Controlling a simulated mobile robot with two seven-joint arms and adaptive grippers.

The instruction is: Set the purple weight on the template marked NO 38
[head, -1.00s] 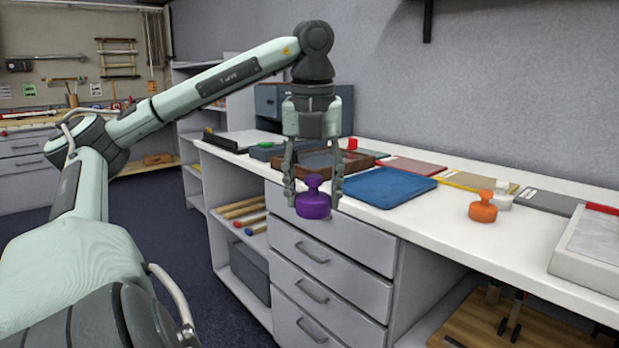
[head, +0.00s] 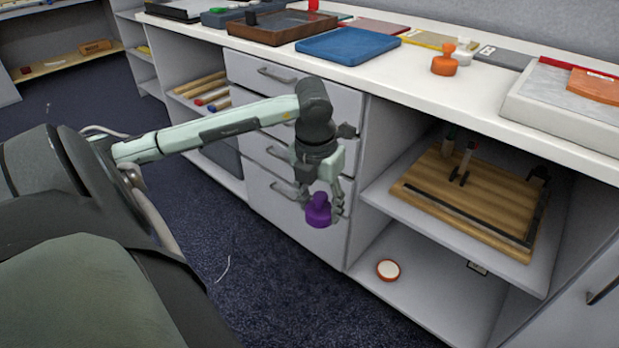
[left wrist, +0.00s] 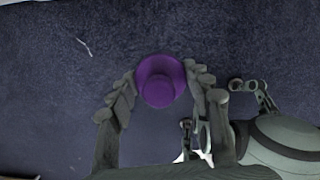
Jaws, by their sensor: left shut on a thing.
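The purple weight (head: 318,212) has a round base and a knob on top. My left gripper (head: 322,194) is shut on it and holds it in the air, in front of the drawers and below the tabletop. In the left wrist view the purple weight (left wrist: 160,82) sits between the two fingers of my left gripper (left wrist: 160,95), with carpet beyond. Flat coloured plates lie along the table: a red one (head: 374,27), a yellow one (head: 437,39) and a grey one (head: 503,56). Their markings are too small to read, so I cannot tell which is NO 38. My right gripper is not seen.
Below are drawers (head: 290,95) and an open shelf with a wooden board (head: 470,195).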

